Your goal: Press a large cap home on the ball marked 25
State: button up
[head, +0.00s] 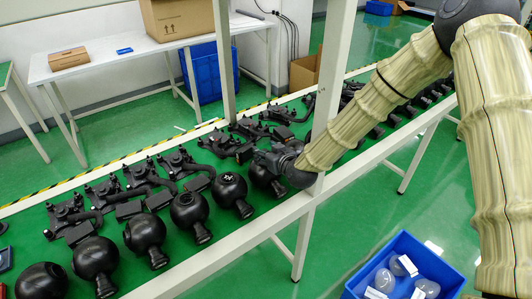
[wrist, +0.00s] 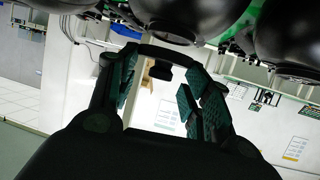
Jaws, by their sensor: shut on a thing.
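A row of black balls (head: 145,231) lies along the front of the green-topped bench. One ball (head: 229,188) has a small white marking on top; no number 25 can be read on any ball. My gripper (head: 279,160) is at the right end of the visible row, close to the ball there (head: 261,178). In the wrist view, my gripper's fingers (wrist: 160,95) stand apart, with a dark arc between their tips; the held thing is probably a large clear cap, hardly visible. Balls (wrist: 180,18) fill the top of that view. Contact cannot be told.
A blue bin (head: 440,262) with several clear domes (head: 385,280) and white tags stands at the lower right. Black camera mounts (head: 180,163) lie behind the balls. A white post (head: 333,75) rises beside my arm. A white table with boxes stands behind.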

jog(key=shift+f+b, duration=0.55)
jog(key=shift+f, duration=0.25)
dwell(0.4)
jog(key=o, duration=0.8)
jog(key=shift+s, duration=0.1)
jog(key=v, duration=1.2)
